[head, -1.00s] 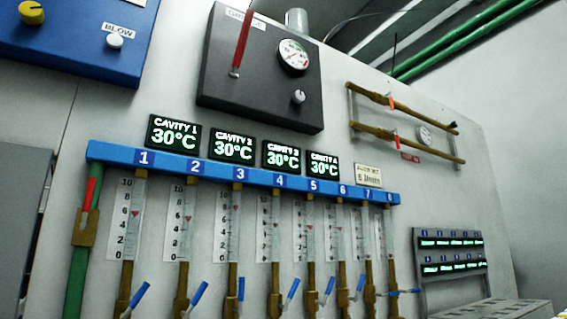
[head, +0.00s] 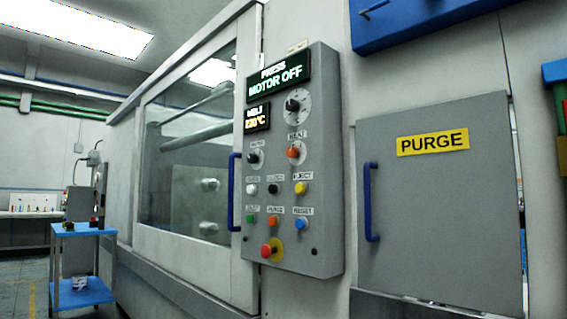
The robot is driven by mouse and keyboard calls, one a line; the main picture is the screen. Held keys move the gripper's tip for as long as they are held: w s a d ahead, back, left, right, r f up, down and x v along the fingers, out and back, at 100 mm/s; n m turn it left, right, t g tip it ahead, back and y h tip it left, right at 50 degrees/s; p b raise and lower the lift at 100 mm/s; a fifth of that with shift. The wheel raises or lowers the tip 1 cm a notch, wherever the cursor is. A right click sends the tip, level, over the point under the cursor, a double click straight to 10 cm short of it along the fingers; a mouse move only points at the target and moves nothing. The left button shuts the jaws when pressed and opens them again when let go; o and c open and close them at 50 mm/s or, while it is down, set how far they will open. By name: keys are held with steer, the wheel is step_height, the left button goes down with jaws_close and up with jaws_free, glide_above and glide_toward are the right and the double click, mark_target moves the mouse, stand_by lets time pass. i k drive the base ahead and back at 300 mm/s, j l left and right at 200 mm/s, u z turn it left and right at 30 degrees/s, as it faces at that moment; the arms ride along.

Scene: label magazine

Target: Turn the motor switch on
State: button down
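The press control panel (head: 320,180) is a grey upright box on the machine's front, right of the windowed door. Its top display (head: 279,77) reads "PRESS MOTOR OFF". A black rotary switch (head: 253,158) sits at the panel's left, under a small label that appears to read "MOTOR". An orange-red knob (head: 293,152) under a "HEAT" label is to its right. A larger black dial (head: 292,105) with a round scale is above them. My gripper is not in view.
Coloured buttons, such as the blue one (head: 300,224), and a red emergency stop (head: 266,250) sit lower on the panel. Blue handles mark the windowed door (head: 234,190) and purge door (head: 371,200). A blue cart (head: 82,230) stands far left beside open floor.

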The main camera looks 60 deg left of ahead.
mark_target(252, 158)
steer(key=u, duration=2.2)
steer(key=i+j+z, duration=0.1)
steer(key=i+j, duration=0.3)
steer(key=i+j+z, duration=0.1)
steer(key=i+j, duration=0.25)
steer(key=i+j+z, duration=0.1)
steer(key=i+j, duration=0.25)
steer(key=j, duration=0.25)
steer(key=i+j+z, duration=0.1)
steer(key=i+j, duration=0.25)
steer(key=j, duration=0.15)
